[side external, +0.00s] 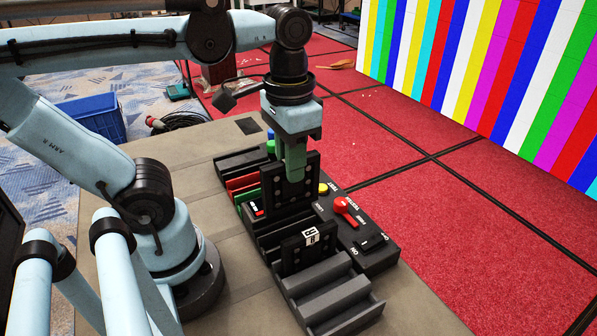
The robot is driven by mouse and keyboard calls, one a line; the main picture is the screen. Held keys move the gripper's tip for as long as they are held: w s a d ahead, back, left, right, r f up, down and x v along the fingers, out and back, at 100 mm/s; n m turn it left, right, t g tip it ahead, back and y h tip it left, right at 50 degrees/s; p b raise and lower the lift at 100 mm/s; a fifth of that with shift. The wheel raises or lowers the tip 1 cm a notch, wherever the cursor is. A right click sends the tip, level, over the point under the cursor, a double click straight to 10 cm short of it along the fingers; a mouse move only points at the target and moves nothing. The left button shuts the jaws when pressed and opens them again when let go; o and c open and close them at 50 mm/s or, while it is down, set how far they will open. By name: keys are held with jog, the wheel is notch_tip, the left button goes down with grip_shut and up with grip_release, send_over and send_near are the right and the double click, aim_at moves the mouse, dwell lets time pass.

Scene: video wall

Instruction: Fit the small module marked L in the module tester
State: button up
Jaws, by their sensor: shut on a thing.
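My gripper (294,170) points down and is shut on a tall black module (274,190) with pale round dots on its face. No letter L can be read on it from this side. The module stands upright over the black module tester (378,256); its lower end is at the slotted part, and I cannot tell whether it is seated. The tester's panel has a red knob (342,205), a yellow button (323,188) and a switch with white lettering. A black module marked R (311,237) stands in front of the held one.
A black rack (335,297) has empty grooves at its near end. Red (242,182) and green (247,197) pieces lie left of the held module. A blue crate (93,117) and coiled cable (180,121) are on the floor behind. The grey tabletop's near right is clear.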

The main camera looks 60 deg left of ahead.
aim_at(291, 207)
jog(key=shift+f, duration=2.75)
jog(key=shift+f, duration=2.3)
dwell(1.0)
jog(key=o, duration=1.1)
jog(key=shift+r, duration=4)
